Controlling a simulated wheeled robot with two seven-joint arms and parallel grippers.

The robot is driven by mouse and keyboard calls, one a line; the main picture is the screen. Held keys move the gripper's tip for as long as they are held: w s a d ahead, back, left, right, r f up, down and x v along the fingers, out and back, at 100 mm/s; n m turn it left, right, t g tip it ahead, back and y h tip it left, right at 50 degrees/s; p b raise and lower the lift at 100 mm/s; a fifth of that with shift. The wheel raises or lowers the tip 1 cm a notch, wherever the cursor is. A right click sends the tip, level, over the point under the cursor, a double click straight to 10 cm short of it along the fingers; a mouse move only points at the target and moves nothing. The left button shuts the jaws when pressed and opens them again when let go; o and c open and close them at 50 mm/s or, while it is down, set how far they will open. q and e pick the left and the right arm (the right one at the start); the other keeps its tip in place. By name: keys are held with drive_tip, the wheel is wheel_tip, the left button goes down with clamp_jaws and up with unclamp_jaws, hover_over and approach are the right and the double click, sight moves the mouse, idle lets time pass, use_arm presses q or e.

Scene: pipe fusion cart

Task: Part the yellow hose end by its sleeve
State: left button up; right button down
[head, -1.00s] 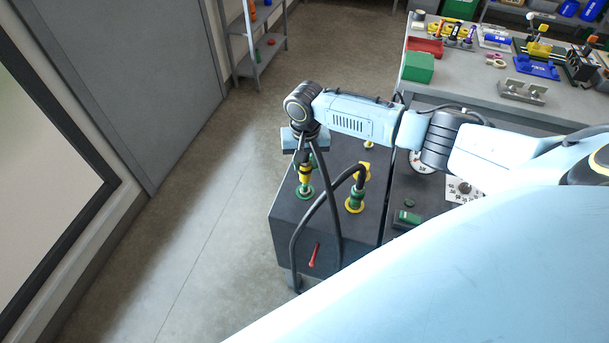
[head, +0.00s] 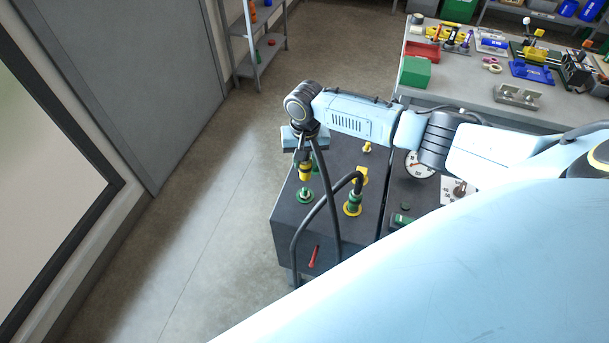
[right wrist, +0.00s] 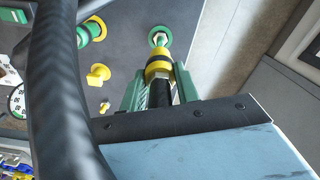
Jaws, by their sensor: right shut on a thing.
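The yellow hose end (head: 305,172) hangs below my right gripper, above the cart's left side. My right gripper is shut on it; in the right wrist view the green fingers (right wrist: 158,88) stand on both sides of the hose end's yellow sleeve (right wrist: 158,68). The green port (head: 305,196) sits on the cart top below the hose end, and a gap shows between them. The port also shows beyond the sleeve in the right wrist view (right wrist: 160,36). My left gripper is not in view.
A second black hose (head: 298,232) arches to a green coupling on a yellow-based port (head: 353,204), right of the green port. A yellow fitting (head: 367,147), a red lever (head: 314,256) and a gauge (head: 420,164) are on the dark cart (head: 285,232). Clear floor lies left.

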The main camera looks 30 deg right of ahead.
drive_tip(key=shift+r+p, duration=0.65)
drive_tip(key=shift+r, duration=0.1)
drive_tip(key=shift+r+p, duration=0.8)
drive_tip(key=shift+r, duration=1.4)
